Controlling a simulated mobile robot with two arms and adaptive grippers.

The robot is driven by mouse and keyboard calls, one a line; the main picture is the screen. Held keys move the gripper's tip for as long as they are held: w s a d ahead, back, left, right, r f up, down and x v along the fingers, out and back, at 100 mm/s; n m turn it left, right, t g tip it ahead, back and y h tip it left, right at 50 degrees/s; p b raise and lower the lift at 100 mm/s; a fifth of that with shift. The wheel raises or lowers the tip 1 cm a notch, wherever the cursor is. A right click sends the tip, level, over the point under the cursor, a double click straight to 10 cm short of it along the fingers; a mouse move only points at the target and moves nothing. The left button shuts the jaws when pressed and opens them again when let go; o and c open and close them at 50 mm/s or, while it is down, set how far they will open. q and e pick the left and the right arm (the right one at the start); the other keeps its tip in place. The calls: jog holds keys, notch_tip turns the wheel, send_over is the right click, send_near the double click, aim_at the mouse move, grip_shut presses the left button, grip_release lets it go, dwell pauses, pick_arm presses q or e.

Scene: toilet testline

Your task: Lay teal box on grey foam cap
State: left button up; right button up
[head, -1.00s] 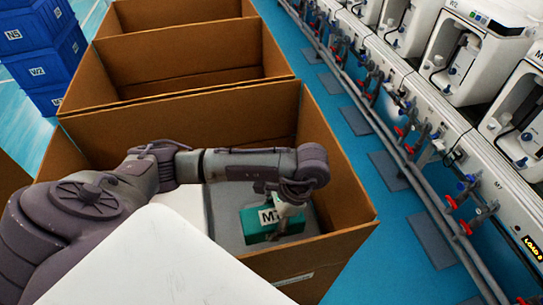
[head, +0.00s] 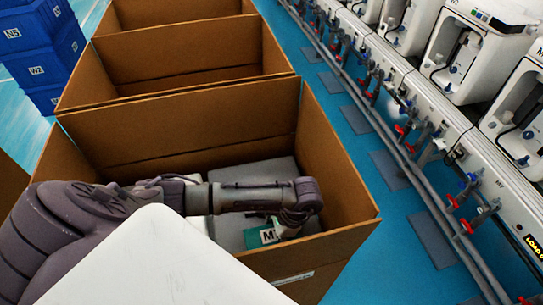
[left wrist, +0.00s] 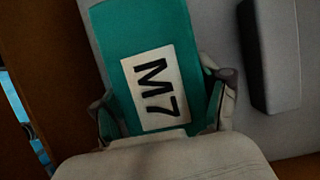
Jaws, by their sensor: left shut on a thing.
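The teal box (head: 258,237) with a white M7 label is inside the nearest cardboard carton, partly hidden by my arm and the carton's front wall. My left gripper (head: 290,223) is shut on it. In the left wrist view the teal box (left wrist: 140,30) lies between the two fingers of my left gripper (left wrist: 163,110), label facing the camera. The grey foam cap (head: 255,173) shows inside the carton behind and beside my arm. It also shows as a grey surface (left wrist: 222,35) under the box in the left wrist view. Contact between box and foam cannot be told. My right gripper is not in view.
The carton's brown walls (head: 340,185) stand close around my left forearm. A raised grey block (left wrist: 270,55) is right of the box in the left wrist view. More open cartons (head: 190,55) stand behind. Pipes with red valves (head: 400,130) run along the right.

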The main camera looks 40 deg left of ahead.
pick_arm(q)
jog(key=shift+f, duration=0.15)
jog(key=o, duration=1.5)
jog(key=shift+o, duration=0.2)
jog(key=shift+w+d+r, duration=0.1)
jog(key=shift+w+r, duration=0.05)
jog(key=shift+r, duration=0.25)
jog(key=b+v, duration=0.1)
jog(key=v, duration=1)
jog(key=shift+r+b, duration=0.25)
jog(key=shift+b, duration=0.05)
